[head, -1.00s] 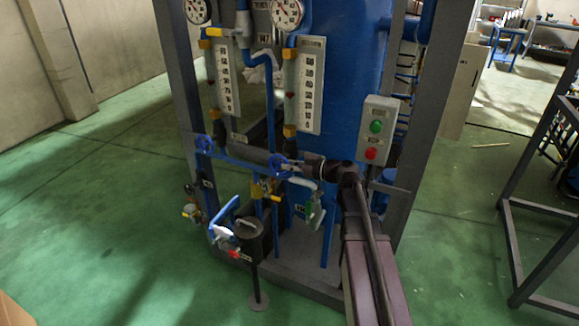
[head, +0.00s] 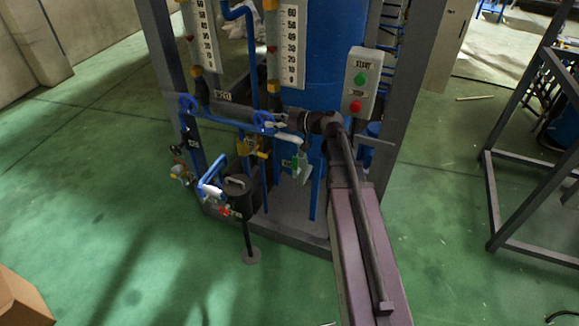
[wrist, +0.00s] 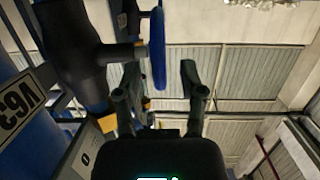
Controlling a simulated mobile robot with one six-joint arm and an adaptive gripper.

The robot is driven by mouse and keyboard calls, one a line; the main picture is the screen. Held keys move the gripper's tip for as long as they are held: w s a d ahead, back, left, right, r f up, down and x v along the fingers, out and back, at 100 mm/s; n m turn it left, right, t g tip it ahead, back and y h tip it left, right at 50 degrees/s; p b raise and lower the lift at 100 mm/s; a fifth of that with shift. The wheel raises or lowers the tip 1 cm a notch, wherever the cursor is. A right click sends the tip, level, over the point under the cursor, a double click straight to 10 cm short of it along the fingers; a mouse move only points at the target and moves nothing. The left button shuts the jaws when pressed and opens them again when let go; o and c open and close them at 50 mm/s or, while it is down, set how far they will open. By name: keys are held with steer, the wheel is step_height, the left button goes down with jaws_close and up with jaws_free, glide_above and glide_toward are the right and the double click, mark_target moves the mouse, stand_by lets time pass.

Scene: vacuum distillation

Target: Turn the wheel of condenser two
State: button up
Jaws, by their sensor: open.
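Two blue handwheels sit on the blue frame in the head view, one at left (head: 188,105) and one at right (head: 263,121). I cannot read which one belongs to condenser two. My gripper (head: 281,122) is at the right wheel, on its right side. In the wrist view the wheel (wrist: 158,48) shows edge-on, on a short stem from a dark valve body. My open gripper (wrist: 159,72) has one finger on each side of the wheel's near rim in the picture. I cannot tell whether either finger touches it.
Gauge scales (head: 288,45) are above the wheels. Lower valves and a dark pot (head: 240,190) are below. A black metal frame (head: 495,200) stands at right.

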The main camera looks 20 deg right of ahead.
mark_target(265, 111)
steer(key=shift+r+p, duration=0.25)
steer(key=shift+p, duration=0.05)
